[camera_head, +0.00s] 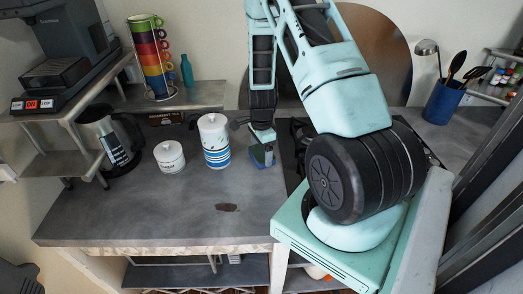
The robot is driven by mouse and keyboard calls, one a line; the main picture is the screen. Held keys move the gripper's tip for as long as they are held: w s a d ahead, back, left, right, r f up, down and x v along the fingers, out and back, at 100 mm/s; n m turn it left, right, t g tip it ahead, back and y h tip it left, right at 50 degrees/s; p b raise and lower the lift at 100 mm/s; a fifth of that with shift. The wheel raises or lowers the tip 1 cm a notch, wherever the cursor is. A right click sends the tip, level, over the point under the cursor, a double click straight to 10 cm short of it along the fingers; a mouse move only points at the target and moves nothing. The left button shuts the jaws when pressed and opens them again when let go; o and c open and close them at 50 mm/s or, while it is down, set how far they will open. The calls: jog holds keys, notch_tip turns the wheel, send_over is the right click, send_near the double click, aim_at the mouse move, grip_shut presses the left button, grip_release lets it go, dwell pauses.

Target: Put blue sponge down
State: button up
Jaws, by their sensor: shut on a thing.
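My gripper (262,146) points down over the counter (150,216), just right of the striped white canister. It is shut on the blue sponge (262,160), a small blue and green piece showing between and below the fingers. The sponge is at or just above the grey counter top; I cannot tell whether it touches. My own arm hides the area to the right of and behind the gripper.
A blue-striped canister (215,142), a small white lidded jar (170,157) and a kettle (110,140) stand to the left. A dark hob (292,150) lies right of the gripper. A dark patch (228,207) marks the front counter, otherwise clear. Colored cups (155,60) stand on the shelf.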

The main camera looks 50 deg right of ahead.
aim_at(261, 152)
jog(key=shift+f, duration=0.45)
jog(key=shift+f, duration=0.2)
jog(key=o, duration=0.9)
jog(key=shift+o, duration=0.2)
jog(key=shift+r, duration=0.15)
notch_tip(261, 152, up, 12)
jog(key=b, duration=0.2)
jog(key=shift+b, duration=0.4)
